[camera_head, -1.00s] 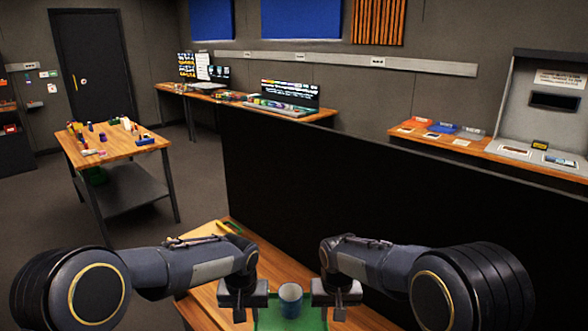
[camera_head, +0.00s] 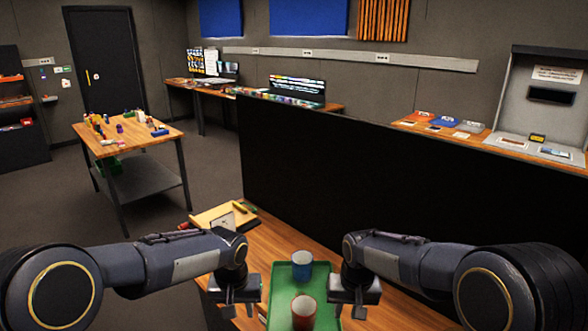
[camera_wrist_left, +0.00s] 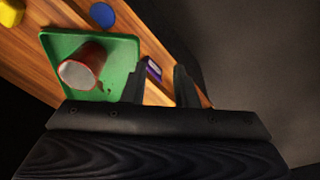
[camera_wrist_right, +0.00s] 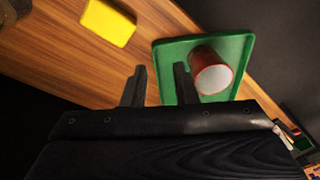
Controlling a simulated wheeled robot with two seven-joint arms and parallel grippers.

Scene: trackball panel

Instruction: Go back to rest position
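A green tray (camera_head: 280,288) lies on the wooden table below me, with a blue cup (camera_head: 302,265) at its far end and a red-brown cup (camera_head: 304,312) nearer. My left gripper (camera_head: 240,305) is open and empty at the tray's left side. My right gripper (camera_head: 354,305) is open and empty at its right side. In the left wrist view, the red-brown cup (camera_wrist_left: 88,62) and tray (camera_wrist_left: 125,50) are left of the fingers. In the right wrist view, the red-brown cup (camera_wrist_right: 205,58) is right of the fingers. Neither gripper visibly touches a cup.
A black partition (camera_head: 380,195) stands behind the table. A yellow block (camera_wrist_right: 108,22) shows in the right wrist view, and a small purple item (camera_wrist_left: 153,70) near the left fingers. A side table (camera_head: 140,140) with small objects stands at left, with open floor around it.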

